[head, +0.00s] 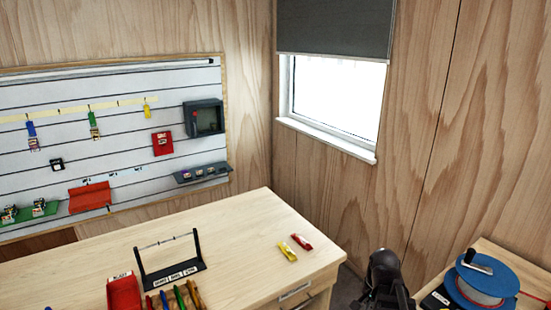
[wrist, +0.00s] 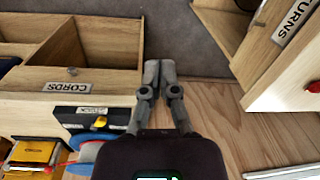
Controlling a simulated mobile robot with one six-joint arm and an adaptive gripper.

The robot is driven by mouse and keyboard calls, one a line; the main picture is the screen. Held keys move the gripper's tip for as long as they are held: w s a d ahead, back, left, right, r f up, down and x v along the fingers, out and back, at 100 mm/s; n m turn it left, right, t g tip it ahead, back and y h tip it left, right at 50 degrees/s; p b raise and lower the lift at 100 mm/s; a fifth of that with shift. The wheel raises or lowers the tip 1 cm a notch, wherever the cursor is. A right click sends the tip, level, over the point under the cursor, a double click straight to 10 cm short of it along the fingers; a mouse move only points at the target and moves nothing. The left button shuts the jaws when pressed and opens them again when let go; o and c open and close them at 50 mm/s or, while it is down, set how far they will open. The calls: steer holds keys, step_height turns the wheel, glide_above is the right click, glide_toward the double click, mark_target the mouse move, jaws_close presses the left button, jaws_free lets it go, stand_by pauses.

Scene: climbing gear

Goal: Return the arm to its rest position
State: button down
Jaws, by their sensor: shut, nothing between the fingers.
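My gripper (wrist: 159,72) shows in the wrist view with its two grey fingers together and nothing between them. It hangs over bare floor, between a wooden unit labelled CORDS (wrist: 80,87) on the left and a wooden piece labelled RETURNS (wrist: 292,22) on the right. In the head view a dark part of my arm (head: 385,275) shows at the bottom, between the workbench and the side table. The gripper's fingers cannot be made out there.
The workbench (head: 240,230) holds a black rack (head: 170,275), a red bin (head: 124,293), and yellow (head: 287,251) and red (head: 302,242) pieces. A blue reel (head: 482,285) sits on the right side table. The bench's middle right is clear.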

steer(key=s+a+n, duration=0.2)
steer(key=a+n, duration=0.7)
steer(key=a, duration=0.1)
steer(key=shift+s+n+g+h, duration=0.25)
steer(key=shift+n+g+h, duration=0.05)
steer(key=c, duration=0.5)
jaws_free()
steer(key=shift+c, duration=0.5)
